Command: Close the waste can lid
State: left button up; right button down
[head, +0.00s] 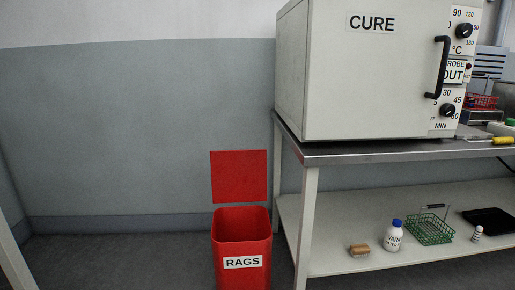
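A red waste can (232,275) with a white "RAGS" label stands on the floor at the lower middle of the head view, left of the bench. Its square red lid (239,176) stands upright above the can's back edge, so the can is open at the top. A narrow gap shows between lid and can rim. The can's inside looks dark red, and I cannot see its bottom. The can's lower part is cut off by the frame edge. Neither of my grippers is in view.
A metal bench (400,152) stands on the right, with a large "CURE" oven (365,80) on top. Its lower shelf (345,262) holds a brush (359,250), a white bottle (393,238), a green wire basket (430,230) and a black tray (492,221). Floor left of the can is clear.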

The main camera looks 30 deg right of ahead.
aim_at(238, 175)
jog(key=i+j+z, duration=0.1)
jog(key=i+z, duration=0.35)
jog(key=i+j+z, duration=0.2)
jog(key=z, duration=0.25)
